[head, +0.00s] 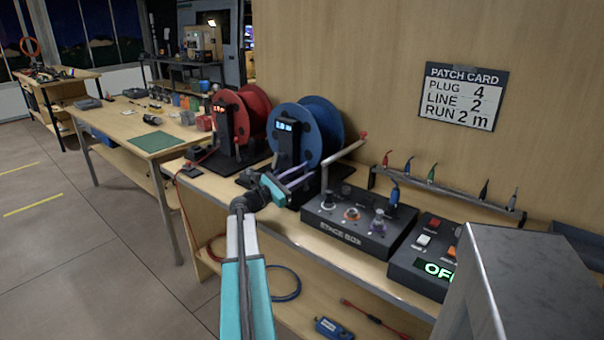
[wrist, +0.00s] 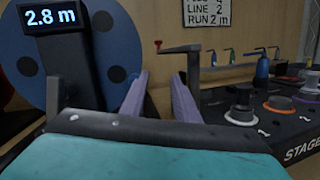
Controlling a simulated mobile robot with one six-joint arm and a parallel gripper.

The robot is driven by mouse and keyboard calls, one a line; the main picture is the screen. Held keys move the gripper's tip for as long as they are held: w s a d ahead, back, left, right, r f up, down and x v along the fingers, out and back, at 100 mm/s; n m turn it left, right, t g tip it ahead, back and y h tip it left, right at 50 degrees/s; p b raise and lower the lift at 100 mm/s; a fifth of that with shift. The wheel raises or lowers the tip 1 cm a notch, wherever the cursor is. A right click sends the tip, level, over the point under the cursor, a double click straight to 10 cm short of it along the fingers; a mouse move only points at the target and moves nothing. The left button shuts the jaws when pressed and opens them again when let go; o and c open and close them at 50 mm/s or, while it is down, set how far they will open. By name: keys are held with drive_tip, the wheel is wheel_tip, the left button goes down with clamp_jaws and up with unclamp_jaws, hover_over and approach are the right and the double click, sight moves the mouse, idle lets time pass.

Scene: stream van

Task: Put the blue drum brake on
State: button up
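The blue drum (head: 322,130) stands upright on the bench in the head view. Its black post carries a lit display (wrist: 52,16) reading 2.8 m in the wrist view. A grey bent lever (head: 345,150) with a red knob (head: 363,133) rises right of the drum. In the wrist view the lever's knob (wrist: 158,44) shows just beyond and between my fingertips, with its arm running right to a post. I cannot tell its brake position. My gripper (head: 302,173) is open and empty in front of the drum, its purple fingers (wrist: 160,80) apart.
A red drum (head: 245,115) stands to the left. The stage box (head: 358,222) with knobs and plugs is close on the right, then a switch box (head: 425,268). A rack of coloured plugs (head: 445,190) lines the wall below the patch card (head: 465,97).

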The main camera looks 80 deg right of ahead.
drive_tip(key=s+a+r, duration=0.1)
drive_tip(key=s+a, duration=0.2)
drive_tip(key=a, duration=0.8)
idle(0.4)
drive_tip(key=shift+a, duration=0.1)
idle(0.4)
